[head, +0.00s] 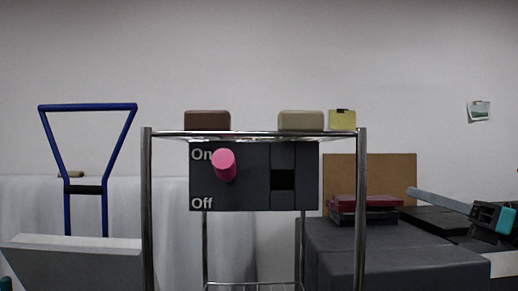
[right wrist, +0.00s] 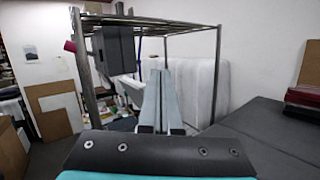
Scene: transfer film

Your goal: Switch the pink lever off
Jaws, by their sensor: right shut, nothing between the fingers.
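The pink lever (head: 224,165) sticks out from a dark grey switch box (head: 240,195) hung under the top of a metal rack. It is at the upper end, beside the word "On"; "Off" is printed below it. In the right wrist view the lever's pink end (right wrist: 69,46) shows left of the box (right wrist: 113,50). My right gripper (head: 412,191) is at the right of the head view, apart from the lever and right of the rack. Its fingers (right wrist: 157,75) are shut together and empty.
The metal rack (head: 361,210) has posts on both sides of the box. Brown (head: 207,120) and tan (head: 301,120) blocks stand on top. Dark red items (head: 365,202) lie on a black table (head: 400,262) at right. A blue frame (head: 65,165) stands left.

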